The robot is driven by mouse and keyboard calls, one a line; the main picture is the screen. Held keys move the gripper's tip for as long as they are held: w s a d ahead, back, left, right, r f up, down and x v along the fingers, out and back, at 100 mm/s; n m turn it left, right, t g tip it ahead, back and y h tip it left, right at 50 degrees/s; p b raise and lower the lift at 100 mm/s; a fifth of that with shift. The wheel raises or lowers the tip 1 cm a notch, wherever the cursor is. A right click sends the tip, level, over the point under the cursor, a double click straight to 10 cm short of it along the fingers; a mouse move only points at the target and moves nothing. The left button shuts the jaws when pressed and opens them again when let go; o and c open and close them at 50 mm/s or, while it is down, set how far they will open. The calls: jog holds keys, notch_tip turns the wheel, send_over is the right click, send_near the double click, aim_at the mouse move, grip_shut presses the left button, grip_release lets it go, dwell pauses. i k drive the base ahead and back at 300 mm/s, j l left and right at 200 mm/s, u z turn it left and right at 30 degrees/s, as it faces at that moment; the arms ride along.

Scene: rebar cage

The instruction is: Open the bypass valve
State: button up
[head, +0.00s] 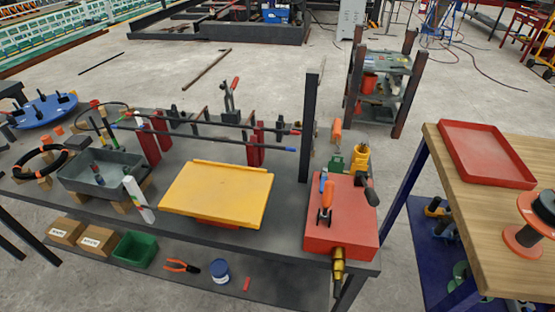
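A red box (340,228) sits at the right end of the dark workbench (230,237). A brass valve-like fitting (338,264) sticks out of its front face, low down. On top of the box are an orange-handled lever or tool (326,203), a small blue part (323,181) and a dark grip (371,194) at the right edge. I cannot tell for certain which part is the bypass valve, nor whether it is open or closed. My gripper is not in view.
A yellow tray (217,195) lies left of the red box. A dark upright post (309,130) rises behind the box's left side. Green and yellow items (360,158) stand behind it. A wooden table (488,215) with a red tray (487,153) is at right, across a gap.

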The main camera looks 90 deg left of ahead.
aim_at(324, 178)
jog(key=u, duration=1.7)
jog(key=k+j+u, duration=0.2)
jog(key=i, duration=0.1)
